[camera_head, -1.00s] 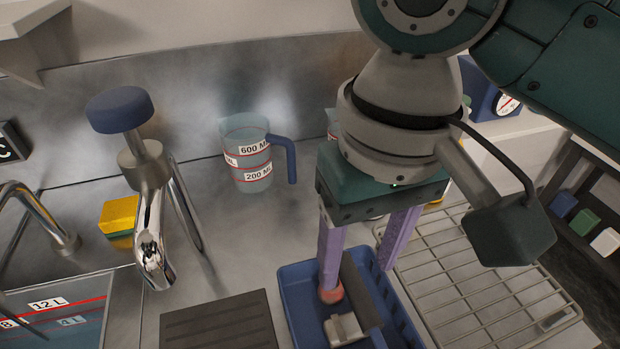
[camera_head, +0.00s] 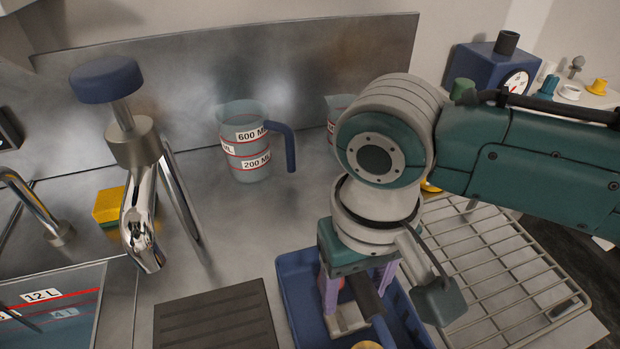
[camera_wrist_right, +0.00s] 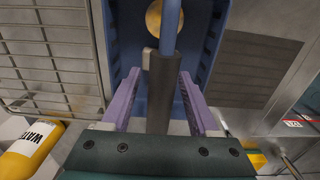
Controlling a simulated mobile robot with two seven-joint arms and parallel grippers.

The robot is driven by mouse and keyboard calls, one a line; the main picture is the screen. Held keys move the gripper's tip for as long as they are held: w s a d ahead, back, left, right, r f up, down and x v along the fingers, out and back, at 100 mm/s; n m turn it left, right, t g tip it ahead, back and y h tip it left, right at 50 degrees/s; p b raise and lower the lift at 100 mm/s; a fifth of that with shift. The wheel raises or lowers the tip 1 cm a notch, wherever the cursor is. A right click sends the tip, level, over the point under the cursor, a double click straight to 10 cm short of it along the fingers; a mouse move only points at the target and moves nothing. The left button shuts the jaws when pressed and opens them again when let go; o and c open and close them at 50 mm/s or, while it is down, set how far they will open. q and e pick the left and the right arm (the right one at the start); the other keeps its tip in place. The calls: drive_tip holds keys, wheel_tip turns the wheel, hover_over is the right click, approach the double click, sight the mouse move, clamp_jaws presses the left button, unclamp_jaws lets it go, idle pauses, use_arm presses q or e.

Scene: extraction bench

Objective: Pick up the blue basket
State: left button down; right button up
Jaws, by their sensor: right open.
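The blue basket (camera_head: 299,312) sits on the metal bench at the lower middle of the head view, partly hidden by my right arm. My right gripper (camera_head: 354,291) points down into it with its purple fingers apart. In the right wrist view, my right gripper (camera_wrist_right: 160,103) is open, with one finger on each side of a dark grey bar (camera_wrist_right: 160,90). A blue rod continues from this bar over the basket (camera_wrist_right: 130,38). I cannot tell whether the fingers touch the bar. A beige block (camera_head: 345,322) and a round yellowish thing (camera_head: 367,345) show in the basket. My left gripper is not in view.
A wire rack (camera_head: 485,262) lies right of the basket and a dark ribbed mat (camera_head: 218,322) lies left. A clear measuring jug (camera_head: 243,145) stands behind. A faucet (camera_head: 140,215) and a yellow sponge (camera_head: 108,205) are further left.

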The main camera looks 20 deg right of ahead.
clamp_jaws()
idle(0.4)
drive_tip(key=shift+r, duration=0.1)
idle(0.8)
